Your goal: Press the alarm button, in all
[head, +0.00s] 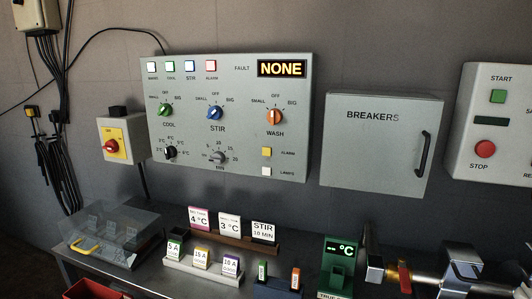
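The alarm button is a small yellow-orange square (266,152) on the lower right of the grey control panel (235,140), with the word ALARM beside it. A similar pale button (266,171) labelled LAMPS sits just below it. An alarm lamp (211,66) with a red rim is in the row at the panel's top left. The fault display (282,69) reads NONE. Neither of my grippers shows in the head view, and nothing covers the alarm button.
The panel has green, blue, orange, black and grey knobs. A closed breaker box (379,140) hangs to its right, then a START/STOP box (490,160). A red switch (110,146) is left. Below are card holders (203,271), a clear-covered box (107,236) and metal pipework (433,282).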

